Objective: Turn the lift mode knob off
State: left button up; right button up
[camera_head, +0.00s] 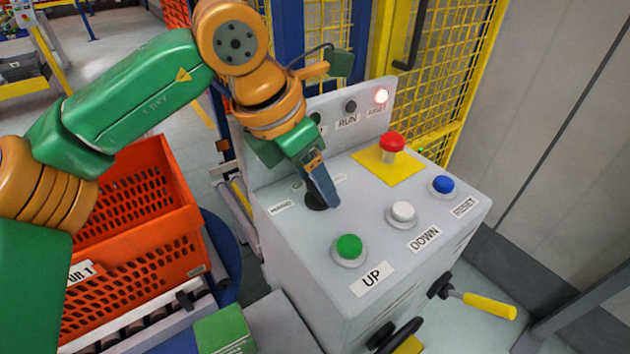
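The grey control box stands in the middle, with a sloped panel (300,245). A black knob (314,203) sits at the panel's left side, beside partly covered labels. It is probably the lift mode knob; its pointing direction is hidden. My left gripper (326,200) reaches down from above, its blue-grey fingers right at the knob and covering most of it. The fingers overlap, so I cannot tell whether they grip it. My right gripper is not in view.
The panel also bears a green UP button (349,247), white DOWN button (403,211), blue button (443,184) and red emergency button (391,142). Orange totes (150,260) stand left; yellow fencing (450,75) stands behind.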

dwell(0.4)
pick_arm(q)
jog(key=o, duration=1.1)
jog(key=v, duration=0.7)
